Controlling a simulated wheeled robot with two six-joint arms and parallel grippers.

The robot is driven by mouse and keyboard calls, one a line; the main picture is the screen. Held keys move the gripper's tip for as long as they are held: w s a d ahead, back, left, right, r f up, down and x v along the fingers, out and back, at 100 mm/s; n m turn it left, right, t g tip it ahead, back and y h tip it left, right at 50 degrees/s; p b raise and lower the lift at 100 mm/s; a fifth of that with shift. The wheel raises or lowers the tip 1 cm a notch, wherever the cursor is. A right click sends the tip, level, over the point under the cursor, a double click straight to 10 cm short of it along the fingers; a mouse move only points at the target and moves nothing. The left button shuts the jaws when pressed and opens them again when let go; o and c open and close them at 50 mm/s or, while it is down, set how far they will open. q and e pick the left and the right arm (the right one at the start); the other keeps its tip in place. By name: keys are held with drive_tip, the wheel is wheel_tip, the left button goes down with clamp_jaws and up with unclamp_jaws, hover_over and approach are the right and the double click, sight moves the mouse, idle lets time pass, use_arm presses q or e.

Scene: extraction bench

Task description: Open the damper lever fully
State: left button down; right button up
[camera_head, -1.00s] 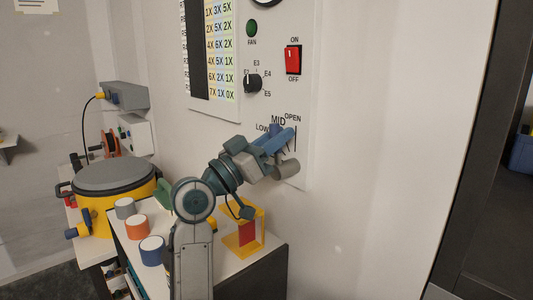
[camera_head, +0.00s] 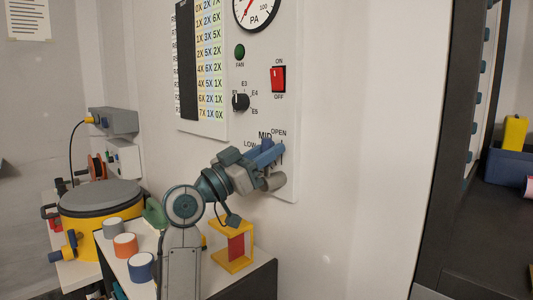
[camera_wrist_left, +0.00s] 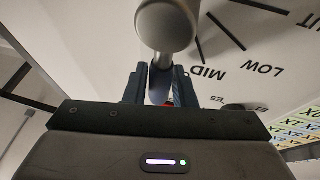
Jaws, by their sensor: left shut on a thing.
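The damper lever shows as a grey rounded knob (camera_head: 273,181) low on the white wall panel, below the MID and OPEN labels. In the left wrist view, the knob (camera_wrist_left: 167,25) is large at the top, with its shaft running down between my fingers. My left gripper (camera_head: 266,153) is shut on the lever, its blue fingers against the panel's dial area. The fingers also show in the left wrist view (camera_wrist_left: 160,86). LOW and MID are readable there; the lever's pivot and exact pointing are hidden. My right gripper is not in view.
Above the lever are a black selector knob (camera_head: 241,102), a red switch (camera_head: 278,79) and a pressure gauge (camera_head: 257,10). Below my left arm, a bench holds a yellow stand (camera_head: 233,252) and several coloured cups. A yellow drum (camera_head: 100,214) stands left. A dark rack (camera_head: 452,150) is at right.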

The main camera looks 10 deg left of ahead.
use_arm(q)
drive_tip(key=shift+f, duration=0.15)
drive_tip(key=c, duration=1.2)
unclamp_jaws()
drive_tip(key=shift+r, duration=0.4)
wheel_tip(320, 180, up, 3)
drive_tip(key=shift+f, duration=0.1)
drive_tip(key=s+d+r, duration=0.1)
drive_tip(key=s+d, duration=0.1)
drive_tip(key=s, duration=1.4)
drive_tip(key=shift+r, duration=0.25)
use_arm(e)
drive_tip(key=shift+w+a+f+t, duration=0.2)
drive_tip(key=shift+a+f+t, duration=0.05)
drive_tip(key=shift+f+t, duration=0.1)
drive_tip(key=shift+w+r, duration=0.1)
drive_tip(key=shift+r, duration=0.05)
